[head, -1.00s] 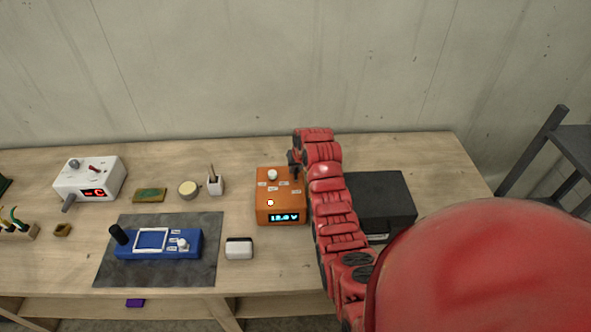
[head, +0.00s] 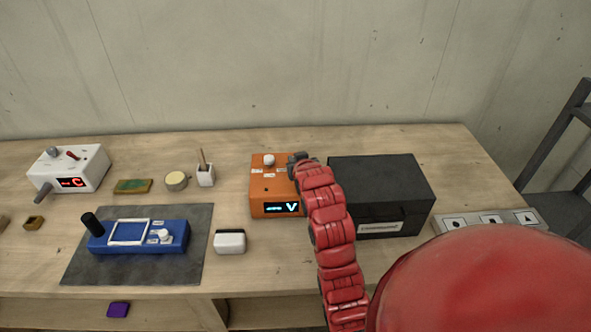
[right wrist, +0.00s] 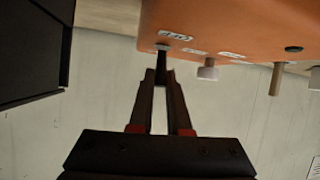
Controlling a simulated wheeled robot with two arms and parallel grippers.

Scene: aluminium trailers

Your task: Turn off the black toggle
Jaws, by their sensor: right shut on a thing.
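The orange power box (head: 270,193) stands mid-table with a display (head: 282,209) that shows a "V" and dim marks before it. A white knob (head: 269,160) sits on its top. My right gripper (head: 297,160) is at the box's upper right corner. In the right wrist view the black toggle (right wrist: 162,62) stands out from the orange face (right wrist: 225,22), and the tips of my right gripper (right wrist: 161,76) are shut on it. The gripper hides the toggle in the head view. My left gripper is out of view.
A black case (head: 380,190) stands close to the right of the orange box. A white box (head: 229,241), a blue device (head: 140,238) on a grey mat (head: 185,265) and a white device (head: 70,168) stand to the left. The wall (head: 300,65) is behind.

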